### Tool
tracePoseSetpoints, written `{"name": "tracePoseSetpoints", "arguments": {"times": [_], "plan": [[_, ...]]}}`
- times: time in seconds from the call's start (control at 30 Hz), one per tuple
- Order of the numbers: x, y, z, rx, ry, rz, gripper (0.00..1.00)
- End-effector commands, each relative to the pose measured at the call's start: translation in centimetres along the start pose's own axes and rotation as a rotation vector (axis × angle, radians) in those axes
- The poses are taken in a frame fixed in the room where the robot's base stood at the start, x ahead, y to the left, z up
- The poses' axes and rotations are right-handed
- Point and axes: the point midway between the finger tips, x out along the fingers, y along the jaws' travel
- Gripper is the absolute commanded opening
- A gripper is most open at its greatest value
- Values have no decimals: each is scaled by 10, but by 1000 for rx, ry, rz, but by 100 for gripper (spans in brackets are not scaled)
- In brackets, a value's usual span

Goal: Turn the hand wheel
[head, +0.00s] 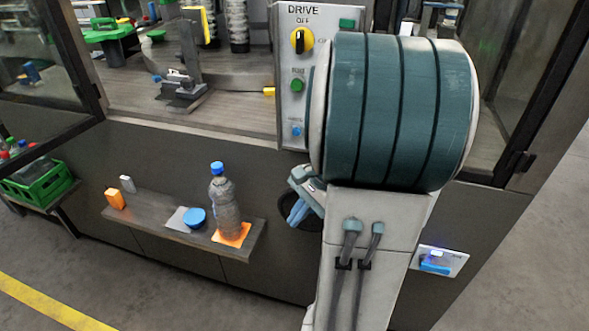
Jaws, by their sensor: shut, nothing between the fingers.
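A dark round shape, apparently the hand wheel (286,211), is on the machine's front panel in the head view, right of the small shelf. Its right part is hidden behind my arm, and I cannot make out a handle on it. My gripper (296,216), with light blue fingers, is in front of the dark round shape and points down and left. The fingers look shut with nothing between them. Whether they touch the wheel cannot be told from this view.
A shelf (150,222) left of the wheel carries a bottle (225,205), a blue lid (195,218) and small blocks. The DRIVE panel (290,75) stands above. A blue-lit socket plate (438,262) is at lower right. Floor is clear at lower left.

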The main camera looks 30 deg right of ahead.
Motion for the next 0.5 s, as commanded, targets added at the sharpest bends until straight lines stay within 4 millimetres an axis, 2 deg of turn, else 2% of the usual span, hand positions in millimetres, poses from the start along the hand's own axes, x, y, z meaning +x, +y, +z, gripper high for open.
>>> {"name": "tracePoseSetpoints", "arguments": {"times": [0.03, 0.2, 0.3, 0.4, 0.5], "plan": [[-17, 2, -18, 143, -32, -51, 0], [-50, 15, -76, 543, -134, -229, 0], [-66, 28, -104, 719, -181, -319, 0], [-76, 38, -124, 835, -216, -384, 0], [-81, 45, -135, 900, -235, -421, 0]]}}
